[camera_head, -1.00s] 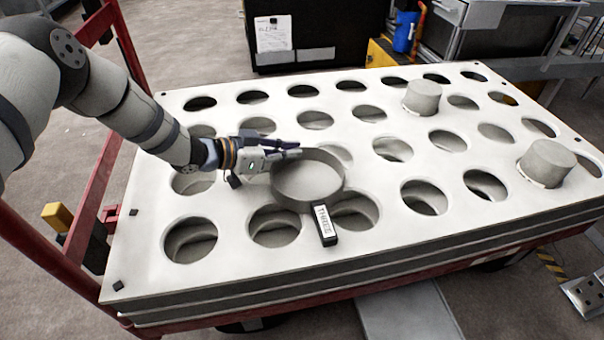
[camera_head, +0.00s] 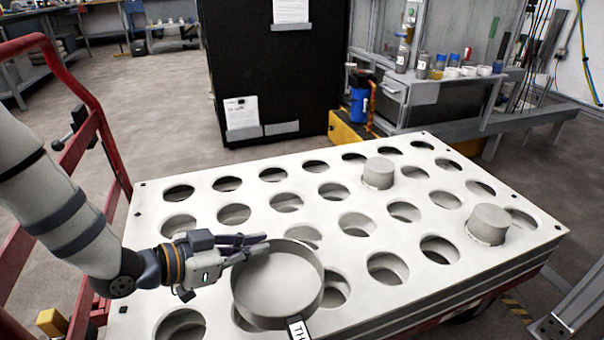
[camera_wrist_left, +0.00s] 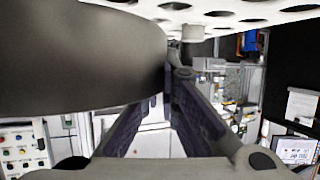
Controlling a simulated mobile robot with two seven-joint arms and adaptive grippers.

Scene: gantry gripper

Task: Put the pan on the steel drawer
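The grey round pan (camera_head: 277,283) is at the front of the white perforated table. Its short handle with a white label (camera_head: 298,328) points toward me and is cut off by the lower frame edge. My left gripper (camera_head: 262,244) comes from the left, its dark fingers closed on the pan's rim. In the left wrist view the pan's dark wall (camera_wrist_left: 80,60) fills the upper left and hides part of one finger of my left gripper (camera_wrist_left: 166,95). I cannot tell the gap under the pan. A steel drawer (camera_head: 394,89) is on the workbench at the back right. My right gripper is out of view.
The white table top (camera_head: 300,190) has many round holes and two grey cylinders (camera_head: 378,172) (camera_head: 488,224). A black cabinet (camera_head: 275,70), a yellow box (camera_head: 350,130) and a blue bottle (camera_head: 360,105) stand behind it. A red frame rail (camera_head: 75,80) runs at the left.

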